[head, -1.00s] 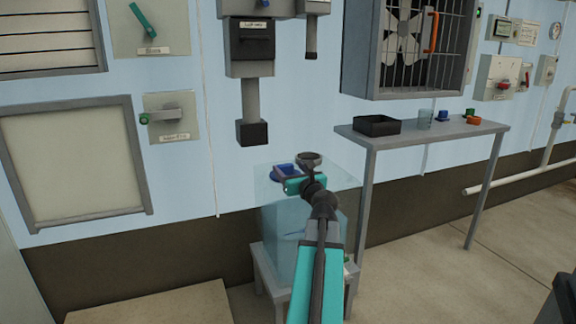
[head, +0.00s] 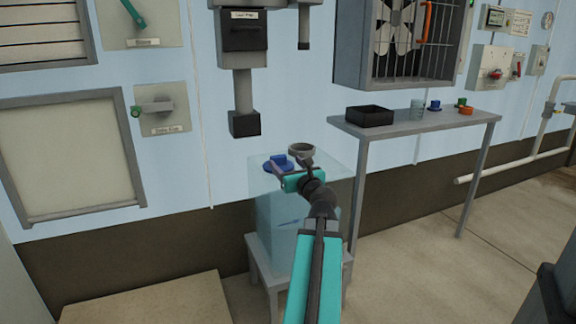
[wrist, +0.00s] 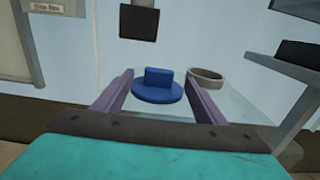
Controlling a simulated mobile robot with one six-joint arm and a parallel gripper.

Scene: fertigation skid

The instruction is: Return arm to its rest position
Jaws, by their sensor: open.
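My arm reaches forward from the bottom of the head view, and my gripper (head: 276,172) is over the near part of a clear tank (head: 262,190). In the wrist view its two fingers (wrist: 157,99) are spread apart with nothing held between them. A blue round cap with a raised grip (wrist: 157,86) lies on the tank top just beyond the fingertips. The cap also shows in the head view (head: 277,163). A grey ring-shaped opening (wrist: 207,77) is to the right of the cap, and the cap is apart from it.
The tank stands on a small grey stand (head: 262,272). To the right, a grey table (head: 440,126) bears a black tray (head: 369,116), a clear beaker (head: 417,110) and small coloured parts. A dispenser (head: 244,122) hangs on the wall above the tank.

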